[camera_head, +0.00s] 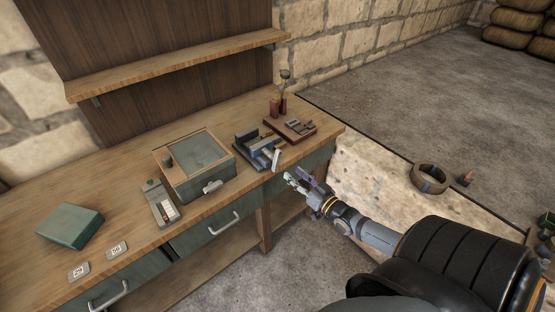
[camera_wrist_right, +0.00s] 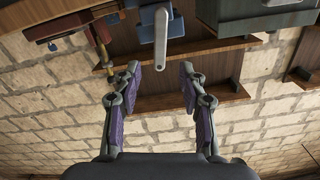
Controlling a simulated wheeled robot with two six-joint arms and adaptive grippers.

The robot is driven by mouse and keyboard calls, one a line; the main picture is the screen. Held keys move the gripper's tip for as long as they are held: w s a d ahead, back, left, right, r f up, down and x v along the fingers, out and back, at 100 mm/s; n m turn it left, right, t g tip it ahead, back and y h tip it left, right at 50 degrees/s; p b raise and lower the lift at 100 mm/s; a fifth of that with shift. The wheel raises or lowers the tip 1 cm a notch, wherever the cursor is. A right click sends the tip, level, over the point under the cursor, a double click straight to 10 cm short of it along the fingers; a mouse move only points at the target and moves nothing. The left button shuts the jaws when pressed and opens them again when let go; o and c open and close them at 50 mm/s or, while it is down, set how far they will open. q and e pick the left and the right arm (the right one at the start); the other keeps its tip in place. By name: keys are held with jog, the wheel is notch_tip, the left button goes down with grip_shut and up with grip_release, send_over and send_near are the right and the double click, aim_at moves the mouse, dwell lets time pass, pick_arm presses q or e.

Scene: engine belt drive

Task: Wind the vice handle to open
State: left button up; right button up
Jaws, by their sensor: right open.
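The vice (camera_head: 257,147), blue-grey with dark jaws, stands near the front edge of the wooden workbench. Its pale grey handle (camera_head: 276,159) is a flat bar at the front end. In the right wrist view the handle (camera_wrist_right: 160,38) hangs down from the blue vice body (camera_wrist_right: 178,24), between and beyond my fingertips. My right gripper (camera_head: 300,180) is in front of the bench edge, just right of and below the handle. It is open, and its purple-padded fingers (camera_wrist_right: 161,80) hold nothing. My left gripper is not in view.
A green box (camera_head: 190,184) with a latch stands left of the vice. A reddish-brown tray (camera_head: 302,137) with small parts lies behind right. Farther left are a grey device (camera_head: 161,203) and a green block (camera_head: 70,227). Drawers with handles (camera_head: 222,223) line the bench front.

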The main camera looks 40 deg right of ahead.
aim_at(279, 161)
jog(key=w+b, duration=0.2)
jog(key=w, duration=0.1)
jog(key=w+b, duration=0.2)
jog(key=w, duration=0.1)
jog(key=w+b, duration=0.2)
jog(key=w, duration=0.1)
jog(key=shift+w+a+f, duration=0.2)
jog(key=shift+a+f, duration=0.15)
jog(key=shift+a, duration=0.05)
jog(key=shift+w+r+b, duration=0.25)
jog(key=shift+w+b, duration=0.2)
jog(key=shift+r, duration=0.1)
